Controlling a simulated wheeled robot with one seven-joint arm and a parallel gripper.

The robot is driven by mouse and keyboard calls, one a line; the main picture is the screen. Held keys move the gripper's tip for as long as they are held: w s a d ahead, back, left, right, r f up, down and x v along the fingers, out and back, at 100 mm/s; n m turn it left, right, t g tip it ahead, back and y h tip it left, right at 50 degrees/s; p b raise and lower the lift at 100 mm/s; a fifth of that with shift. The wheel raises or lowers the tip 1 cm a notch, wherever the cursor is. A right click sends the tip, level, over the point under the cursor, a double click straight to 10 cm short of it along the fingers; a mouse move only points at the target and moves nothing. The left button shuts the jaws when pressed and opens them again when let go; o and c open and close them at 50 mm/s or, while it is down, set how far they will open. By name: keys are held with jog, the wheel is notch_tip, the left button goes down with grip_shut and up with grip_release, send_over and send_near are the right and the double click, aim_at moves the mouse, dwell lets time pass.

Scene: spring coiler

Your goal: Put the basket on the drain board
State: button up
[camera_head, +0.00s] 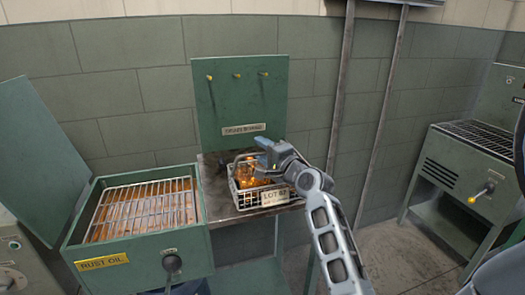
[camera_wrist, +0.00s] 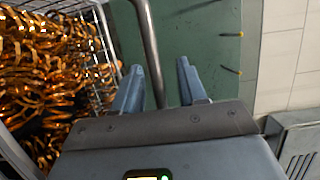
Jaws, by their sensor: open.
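The wire basket (camera_head: 240,196) stands on a grey metal bench top (camera_head: 217,196) in front of a green upright panel. It holds orange, coppery coils (camera_head: 250,176) and bears a "LOT" label; the coils also show in the wrist view (camera_wrist: 50,75). My gripper (camera_head: 264,152) is open above the basket. In the wrist view, a grey bar (camera_wrist: 150,40), apparently the basket's handle, runs between the open fingers (camera_wrist: 160,82); contact cannot be told. No surface is clearly marked as the drain board; the panel's label (camera_head: 244,129) is too small to read.
A green "RUST OIL" tank (camera_head: 140,252) with a wire grate (camera_head: 140,207) and raised lid (camera_head: 45,150) stands left. The panel (camera_head: 238,100) carries three yellow-tipped pegs. A green machine with a slatted top (camera_head: 475,135) stands right. Open floor (camera_head: 405,258) lies before it.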

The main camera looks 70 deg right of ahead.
jog(key=b+v, duration=0.1)
jog(key=v, duration=1.1)
jog(key=shift+b, duration=0.3)
jog(key=shift+r, duration=0.1)
jog(key=s+a+f+n+y, duration=0.2)
jog(key=a+f+n, duration=0.3)
jog(key=a, duration=0.5)
jog(key=s+a+f+n+y, duration=0.15)
jog(key=a+f+n, duration=0.35)
jog(key=a, duration=0.5)
jog(key=s+a+r+n+y, duration=0.2)
jog(key=s+a+n+y, duration=0.4)
jog(key=s+a+n, duration=0.7)
jog(key=a+n, duration=0.1)
jog(key=a, duration=0.1)
jog(key=shift+s+a+r+n, duration=0.25)
jog(key=shift+r+n, duration=0.05)
jog(key=shift+r, duration=0.1)
